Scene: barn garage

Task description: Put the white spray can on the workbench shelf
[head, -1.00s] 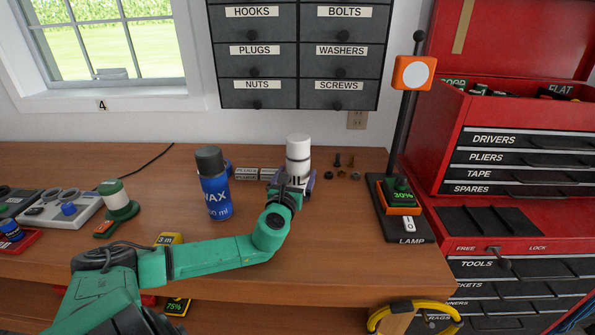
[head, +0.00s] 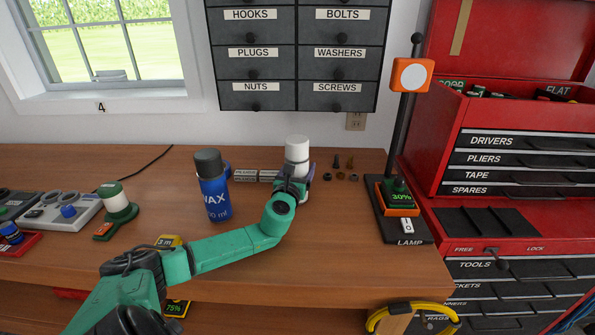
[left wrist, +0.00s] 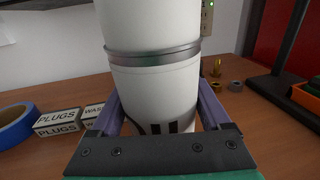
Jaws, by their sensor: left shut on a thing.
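The white spray can (head: 297,150) stands upright at the back of the workbench top (head: 330,235), below the drawer cabinet. My left gripper (head: 290,186) is around its lower part and shut on it. In the left wrist view the white can (left wrist: 155,85) fills the middle, between the two purple fingers of my left gripper (left wrist: 165,118). My right gripper is not in view.
A blue wax can (head: 215,190) stands left of the white can. Plug and washer boxes (left wrist: 58,121) and blue tape (left wrist: 14,126) lie nearby. A lamp (head: 405,225) stands right, beside the red tool chest (head: 500,215). The bench's front right is clear.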

